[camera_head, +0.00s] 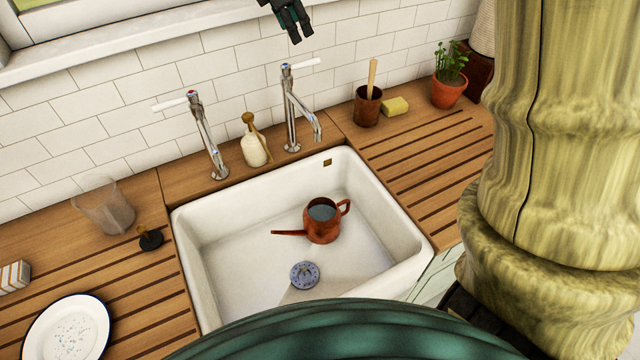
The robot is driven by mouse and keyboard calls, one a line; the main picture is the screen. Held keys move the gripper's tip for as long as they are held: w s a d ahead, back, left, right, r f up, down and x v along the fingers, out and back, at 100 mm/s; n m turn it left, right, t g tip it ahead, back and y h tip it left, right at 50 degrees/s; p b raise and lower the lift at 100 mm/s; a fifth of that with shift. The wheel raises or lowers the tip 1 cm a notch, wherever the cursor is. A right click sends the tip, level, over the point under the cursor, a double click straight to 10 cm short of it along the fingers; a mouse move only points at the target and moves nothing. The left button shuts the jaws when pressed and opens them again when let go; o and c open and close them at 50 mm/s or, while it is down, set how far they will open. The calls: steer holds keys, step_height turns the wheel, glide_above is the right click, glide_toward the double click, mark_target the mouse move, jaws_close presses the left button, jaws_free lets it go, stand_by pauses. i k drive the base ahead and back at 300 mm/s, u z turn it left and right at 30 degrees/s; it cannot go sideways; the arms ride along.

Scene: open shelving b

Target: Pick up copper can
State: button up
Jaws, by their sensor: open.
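The copper can (323,229) is a reddish-brown watering can with a long spout pointing left and a loop handle on its right. It stands upright on the floor of the white sink (233,276), towards the back right. Its open top shows a grey-blue inside. My gripper (296,36) is at the top edge of the view, pointing down, open and empty. In the picture it is above the taps, well apart from the can. Most of the gripper's upper part is cut off by the frame.
Two chrome taps (205,135) (297,105) and a soap bottle (254,141) stand behind the sink. A blue-grey drain piece (304,275) lies in it. A glass (104,206) and plate (67,330) are left; a brown cup (367,106), sponge (395,106) and potted plant (449,78) are right.

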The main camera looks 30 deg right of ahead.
mark_target(312, 223)
steer(key=k, duration=1.5)
